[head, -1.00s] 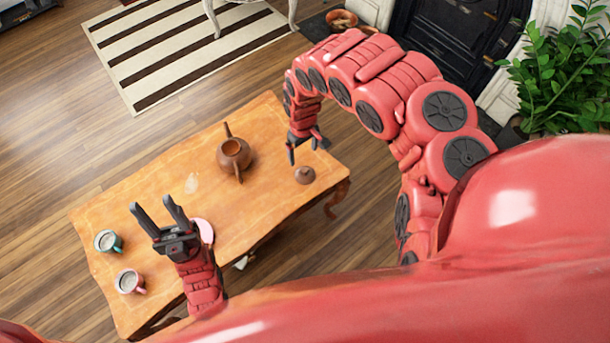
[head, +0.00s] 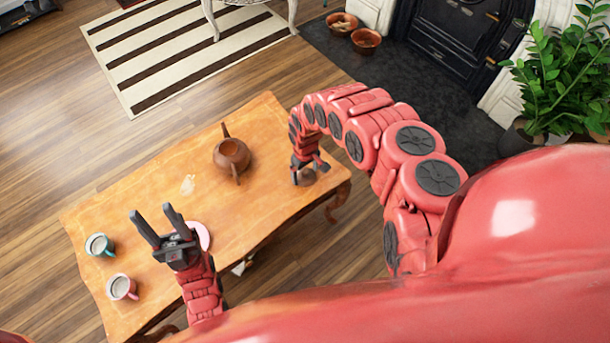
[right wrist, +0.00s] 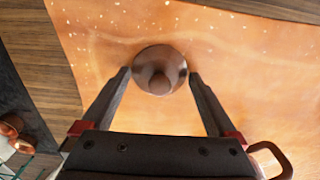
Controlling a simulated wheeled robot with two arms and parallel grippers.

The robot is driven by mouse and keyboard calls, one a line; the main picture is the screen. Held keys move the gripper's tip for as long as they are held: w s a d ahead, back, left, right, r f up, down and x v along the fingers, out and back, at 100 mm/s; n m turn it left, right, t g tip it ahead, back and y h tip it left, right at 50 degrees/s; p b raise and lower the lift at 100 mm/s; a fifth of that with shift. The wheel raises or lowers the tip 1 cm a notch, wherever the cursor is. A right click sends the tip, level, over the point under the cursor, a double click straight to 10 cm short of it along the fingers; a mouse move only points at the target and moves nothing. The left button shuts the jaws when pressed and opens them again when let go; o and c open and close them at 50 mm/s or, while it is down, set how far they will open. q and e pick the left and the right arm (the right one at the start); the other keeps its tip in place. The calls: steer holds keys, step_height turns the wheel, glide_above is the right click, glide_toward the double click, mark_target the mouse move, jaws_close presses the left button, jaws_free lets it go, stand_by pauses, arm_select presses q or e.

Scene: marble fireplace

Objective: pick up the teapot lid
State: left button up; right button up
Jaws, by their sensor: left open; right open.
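The brown teapot lid (head: 308,178) lies on the wooden table (head: 262,200) near its right end. In the right wrist view the round lid (right wrist: 159,72) with its knob shows between the fingertips. My right gripper (head: 306,174) is open, its fingers down around the lid in the head view. The right gripper (right wrist: 158,74) has one finger on each side of the lid; contact cannot be told. The brown teapot (head: 232,156) stands upright and lidless-looking near the table's far side. My left gripper (head: 156,222) is open and empty over the table's left part.
Two mugs, one teal (head: 99,245) and one pink (head: 121,287), stand at the table's left end. A pink plate (head: 203,236) is partly behind my left gripper. Copper bowls (head: 367,41) and a plant (head: 565,80) stand by the fireplace. The table's middle is mostly clear.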

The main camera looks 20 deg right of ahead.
steer(key=c, duration=1.4)
steer(key=shift+s, duration=0.1)
jaws_close()
steer(key=shift+s, duration=0.1)
